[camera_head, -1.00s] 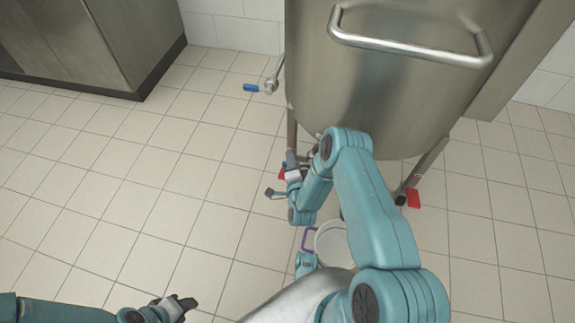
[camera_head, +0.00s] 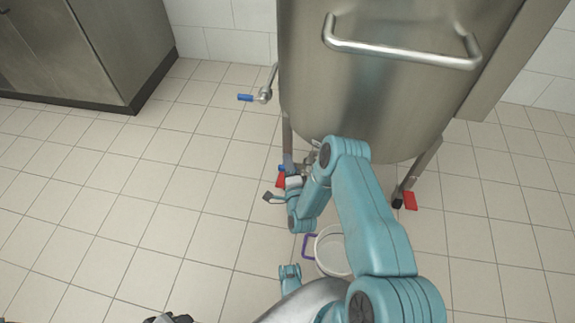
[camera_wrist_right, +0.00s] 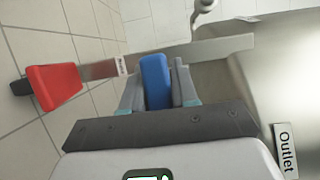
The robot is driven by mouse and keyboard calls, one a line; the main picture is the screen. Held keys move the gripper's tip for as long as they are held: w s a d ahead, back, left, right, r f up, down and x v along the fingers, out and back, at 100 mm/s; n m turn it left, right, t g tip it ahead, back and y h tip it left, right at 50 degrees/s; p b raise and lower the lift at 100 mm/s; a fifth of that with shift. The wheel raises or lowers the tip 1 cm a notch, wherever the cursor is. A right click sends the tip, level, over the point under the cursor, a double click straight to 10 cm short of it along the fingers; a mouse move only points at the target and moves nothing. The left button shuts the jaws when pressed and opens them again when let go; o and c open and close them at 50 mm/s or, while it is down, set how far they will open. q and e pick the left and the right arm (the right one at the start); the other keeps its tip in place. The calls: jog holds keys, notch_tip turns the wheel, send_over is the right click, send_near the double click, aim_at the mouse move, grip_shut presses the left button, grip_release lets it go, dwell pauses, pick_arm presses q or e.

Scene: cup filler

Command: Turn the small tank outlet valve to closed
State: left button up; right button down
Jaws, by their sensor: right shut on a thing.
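The tank (camera_head: 390,100) is a large steel vessel on legs. Low under its near side is the outlet valve's blue handle (camera_head: 282,168), mostly hidden by my right gripper (camera_head: 290,174). In the right wrist view the blue handle (camera_wrist_right: 155,78) stands between the two fingers of my right gripper (camera_wrist_right: 158,85), which is shut on it. A label reading "Outlet" (camera_wrist_right: 286,150) is on the tank at the right of that view. My left gripper (camera_head: 168,319) is cut off by the bottom edge; its jaws cannot be made out.
Another valve with a blue handle (camera_head: 245,97) sticks out from the tank's left side. A white bucket (camera_head: 332,262) with a purple handle stands below my right arm. A steel cabinet (camera_head: 95,60) is at the upper left; floor between is clear.

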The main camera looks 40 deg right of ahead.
jog(key=shift+r, duration=0.1)
jog(key=c, duration=1)
grip_release()
jog(key=shift+o, duration=0.2)
pick_arm(q)
notch_tip(320, 180, up, 15)
jog(key=s+d+g+p, duration=0.1)
jog(key=s+p, duration=0.1)
jog(key=p, duration=1.3)
jog(key=shift+s+d+f+m, duration=0.15)
jog(key=shift+s+d+m, duration=0.15)
pick_arm(e)
jog(key=v, duration=1.6)
jog(key=shift+s, duration=0.2)
